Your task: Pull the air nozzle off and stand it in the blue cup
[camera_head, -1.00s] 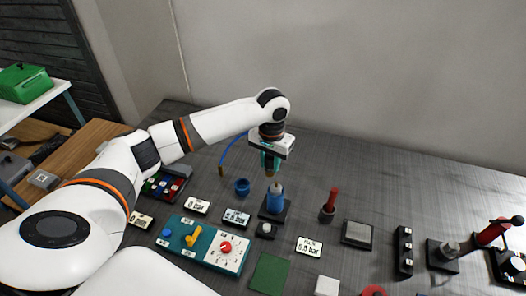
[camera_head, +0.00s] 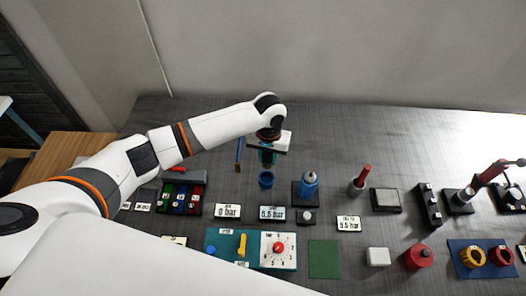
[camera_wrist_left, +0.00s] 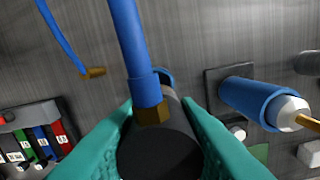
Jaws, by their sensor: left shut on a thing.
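My left gripper (camera_head: 267,160) has its teal fingers shut on the air nozzle, a dark cylinder (camera_wrist_left: 160,150) in the left wrist view. A blue hose (camera_wrist_left: 125,35) with a brass nut runs from it, and a hose length with a brass end (camera_wrist_left: 95,72) hangs to the left. My right gripper is not in view.
A blue bottle-like post (camera_head: 308,184) with a pale cap and brass tip (camera_wrist_left: 308,121) stands on a dark base right of the cup. A rack of coloured switches (camera_head: 180,197) is at left. A teal panel with knobs (camera_head: 250,248) and pressure labels (camera_head: 272,214) lie in front.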

